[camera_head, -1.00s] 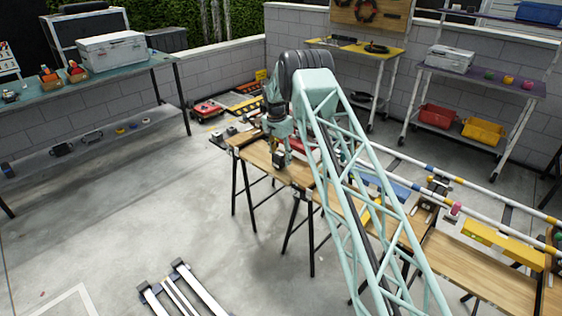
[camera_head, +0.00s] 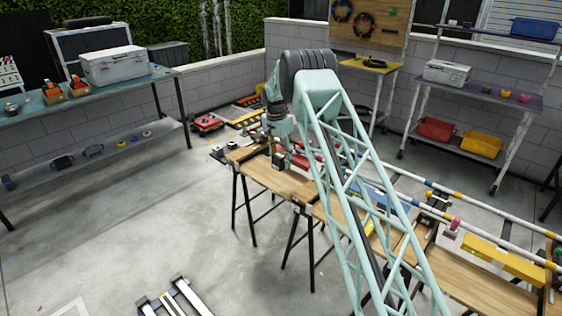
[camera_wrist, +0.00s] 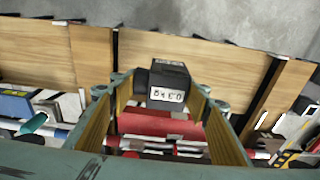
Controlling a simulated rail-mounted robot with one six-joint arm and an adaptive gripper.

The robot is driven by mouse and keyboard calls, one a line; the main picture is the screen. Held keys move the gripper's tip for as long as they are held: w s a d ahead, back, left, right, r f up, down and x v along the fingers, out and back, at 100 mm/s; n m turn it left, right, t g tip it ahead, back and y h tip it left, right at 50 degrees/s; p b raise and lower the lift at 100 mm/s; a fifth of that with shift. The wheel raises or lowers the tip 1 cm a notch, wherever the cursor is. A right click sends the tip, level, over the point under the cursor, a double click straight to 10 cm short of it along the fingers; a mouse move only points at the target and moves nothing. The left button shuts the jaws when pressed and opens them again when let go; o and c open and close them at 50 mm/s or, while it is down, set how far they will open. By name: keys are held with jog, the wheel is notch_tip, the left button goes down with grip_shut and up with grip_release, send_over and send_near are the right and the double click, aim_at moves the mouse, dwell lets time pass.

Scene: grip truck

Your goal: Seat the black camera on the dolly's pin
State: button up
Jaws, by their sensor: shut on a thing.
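My gripper (camera_wrist: 168,90) is shut on the black camera (camera_wrist: 170,71), a small dark box with a white label panel that reads upside down in the wrist view. The yellow-lined fingers stand on either side of it. In the head view my gripper (camera_head: 278,150) hangs over the far left end of the wooden bench. A red body (camera_wrist: 160,124) lies below the camera in the wrist view; I cannot tell whether it is the dolly. I cannot make out the pin, and my arm hides part of that area in the head view.
The wooden bench top (camera_head: 262,172) stands on black trestles. White striped rails (camera_head: 485,205) run behind it, with a yellow piece (camera_head: 500,258) near the right end. A blue item (camera_wrist: 15,104) lies at left in the wrist view. The concrete floor in front is clear except for a white-railed frame (camera_head: 175,298).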

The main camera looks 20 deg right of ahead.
aim_at(280, 157)
jog(key=shift+r, duration=0.2)
dwell(0.4)
jog(key=shift+r+p, duration=1.7)
jog(key=shift+r, duration=1.9)
jog(key=shift+s+a, duration=0.1)
jog(key=shift+s+a+n, duration=0.4)
jog(key=shift+a, duration=0.05)
jog(key=s+a+r+n, duration=0.1)
jog(key=s+a+n, duration=0.3)
jog(key=s, duration=0.7)
jog(key=s+a+r+n, duration=0.1)
jog(key=s+a+n, duration=0.2)
jog(key=s+a, duration=0.3)
jog(key=s+a+r+n+y, duration=0.1)
jog(key=s+a+n, duration=0.3)
jog(key=s, duration=1.3)
jog(key=shift+a+n+t, duration=0.3)
jog(key=shift+a+t, duration=0.1)
jog(key=shift+a, duration=0.4)
jog(key=shift+w+d, duration=0.1)
jog(key=shift+w, duration=0.15)
